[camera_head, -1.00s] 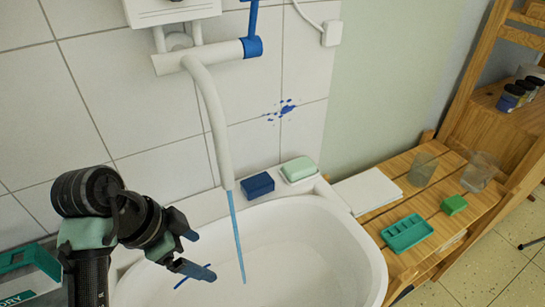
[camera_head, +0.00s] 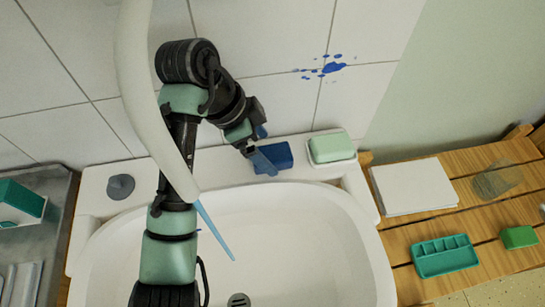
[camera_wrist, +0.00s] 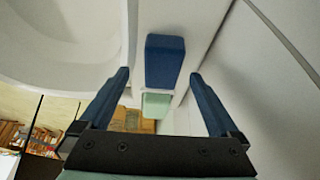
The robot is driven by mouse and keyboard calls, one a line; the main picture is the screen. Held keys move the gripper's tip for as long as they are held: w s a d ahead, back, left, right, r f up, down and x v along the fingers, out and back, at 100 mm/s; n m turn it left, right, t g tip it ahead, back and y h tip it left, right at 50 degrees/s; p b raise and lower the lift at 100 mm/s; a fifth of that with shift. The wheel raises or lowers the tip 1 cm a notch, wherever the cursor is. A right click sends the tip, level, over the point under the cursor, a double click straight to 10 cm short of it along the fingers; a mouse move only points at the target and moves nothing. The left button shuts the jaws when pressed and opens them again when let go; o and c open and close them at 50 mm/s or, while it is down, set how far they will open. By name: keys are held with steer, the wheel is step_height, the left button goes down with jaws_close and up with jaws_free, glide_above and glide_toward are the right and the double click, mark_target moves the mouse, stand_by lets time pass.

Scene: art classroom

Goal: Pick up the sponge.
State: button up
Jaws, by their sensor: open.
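The sponge appears to be the dark blue block (camera_head: 277,156) lying on the back rim of the white sink. In the wrist view the blue block (camera_wrist: 165,60) shows between the two fingers, beyond their tips. My gripper (camera_head: 262,147) is open and empty, close to the block's left end. In the head view one blue finger overlaps part of the block, and I cannot tell whether it touches. My gripper (camera_wrist: 160,76) shows its fingers spread wide in the wrist view.
A mint-green soap bar (camera_head: 332,147) sits right beside the blue block. The faucet spout (camera_head: 150,100) and its water stream (camera_head: 213,228) cross near my arm. The sink basin (camera_head: 290,235) is below. A teal tray (camera_head: 444,257) and green block (camera_head: 519,237) lie on the wooden bench.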

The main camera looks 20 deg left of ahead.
mark_target(272, 153)
steer(key=x, duration=0.3)
steer(key=shift+w+d+f, duration=0.1)
steer(key=shift+w+f, duration=0.1)
steer(key=shift+f, duration=0.15)
steer(key=c, duration=1.4)
steer(key=shift+r, duration=0.1)
steer(key=shift+w+r, duration=0.1)
steer(key=shift+r, duration=0.3)
steer(key=v, duration=0.3)
steer(key=shift+w+d+r+p, duration=0.15)
steer(key=shift+d+p, duration=0.05)
steer(key=shift+p, duration=0.2)
steer(key=s+a+p, duration=0.1)
steer(key=s+a, duration=0.2)
steer(key=a, duration=0.1)
steer(key=s+a, duration=0.4)
steer(key=a, duration=0.1)
steer(key=s+a+p, duration=0.1)
steer(key=s+a, duration=0.2)
steer(key=a, duration=0.2)
steer(key=shift+s+f+p, duration=0.15)
steer(key=shift+f+p, duration=0.05)
steer(key=shift+p, duration=0.15)
